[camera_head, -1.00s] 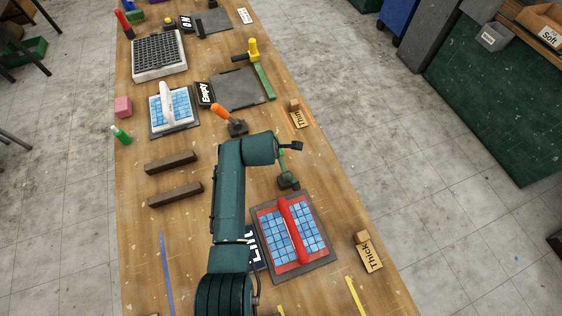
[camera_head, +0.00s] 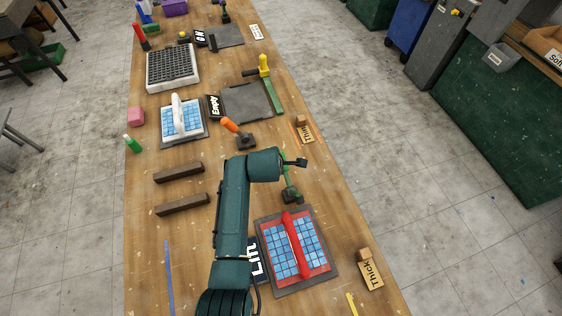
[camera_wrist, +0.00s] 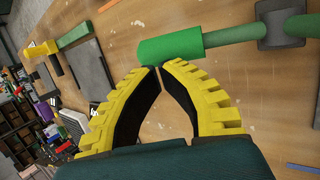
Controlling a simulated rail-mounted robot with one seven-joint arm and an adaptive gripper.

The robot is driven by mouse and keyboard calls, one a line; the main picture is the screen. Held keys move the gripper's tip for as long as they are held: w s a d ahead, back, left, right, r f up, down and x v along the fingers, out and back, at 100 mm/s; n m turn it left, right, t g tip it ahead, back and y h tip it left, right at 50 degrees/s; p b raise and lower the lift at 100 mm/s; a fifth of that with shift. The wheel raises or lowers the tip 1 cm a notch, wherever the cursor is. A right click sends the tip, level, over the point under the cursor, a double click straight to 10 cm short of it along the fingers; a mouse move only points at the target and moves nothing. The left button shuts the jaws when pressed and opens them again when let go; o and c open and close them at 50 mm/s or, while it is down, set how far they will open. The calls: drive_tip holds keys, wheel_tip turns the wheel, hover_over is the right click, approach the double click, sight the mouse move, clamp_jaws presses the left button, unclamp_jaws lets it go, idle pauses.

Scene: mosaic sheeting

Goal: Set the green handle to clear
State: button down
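The green handle is a lever on a dark base (camera_head: 292,197), with its green rod (camera_head: 287,180) rising toward my arm in the head view. In the wrist view its thick green grip (camera_wrist: 170,48) lies just beyond my fingertips, with a thinner rod running right to a dark hub (camera_wrist: 280,25). My gripper (camera_wrist: 158,68) has yellow fingers with black inner pads; the tips nearly meet and nothing shows between them. The grip looks close to the tips; I cannot tell whether they touch. In the head view my arm hides the gripper. No "clear" mark is readable.
An orange-handled lever (camera_head: 230,125) stands farther back. "Thin" (camera_head: 306,132) and "Thick" (camera_head: 371,274) blocks lie along the right edge. Two dark bars (camera_head: 180,204) lie left of my arm.

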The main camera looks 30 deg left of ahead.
drive_tip(key=s+r+p, duration=0.1)
drive_tip(key=s+r, duration=0.3)
drive_tip(key=r, duration=0.7)
drive_tip(key=shift+s+d+r, duration=0.25)
drive_tip(key=shift+s, duration=0.1)
drive_tip(key=w+d+r+m+t+h+p, duration=0.1)
drive_tip(key=w+d+r+m+p, duration=0.15)
drive_tip(key=d+r, duration=0.4)
drive_tip(key=w+d+r+m+t+p, duration=0.1)
drive_tip(key=w+d+r+t+p, duration=0.1)
drive_tip(key=d+r+p, duration=0.4)
drive_tip(key=s+d+r+m+t+h+p, duration=0.1)
drive_tip(key=d+r+m+t, duration=0.15)
drive_tip(key=d+r, duration=0.4)
drive_tip(key=d+r+m+t+p, duration=0.15)
drive_tip(key=d+r+m, duration=0.25)
drive_tip(key=r, duration=0.6)
drive_tip(key=s+d+r+m+t, duration=0.2)
drive_tip(key=s+r+m+t, duration=0.2)
drive_tip(key=s+r+m, duration=0.3)
drive_tip(key=s+d+r+m+t, duration=0.2)
drive_tip(key=s+r+m, duration=0.6)
drive_tip(key=r, duration=0.8)
drive_tip(key=m+t, duration=0.1)
drive_tip(key=t, duration=0.1)
drive_tip(key=shift+d+r+t+h, duration=0.15)
drive_tip(key=shift+d+t+h, duration=0.1)
drive_tip(key=shift+t+h, duration=0.05)
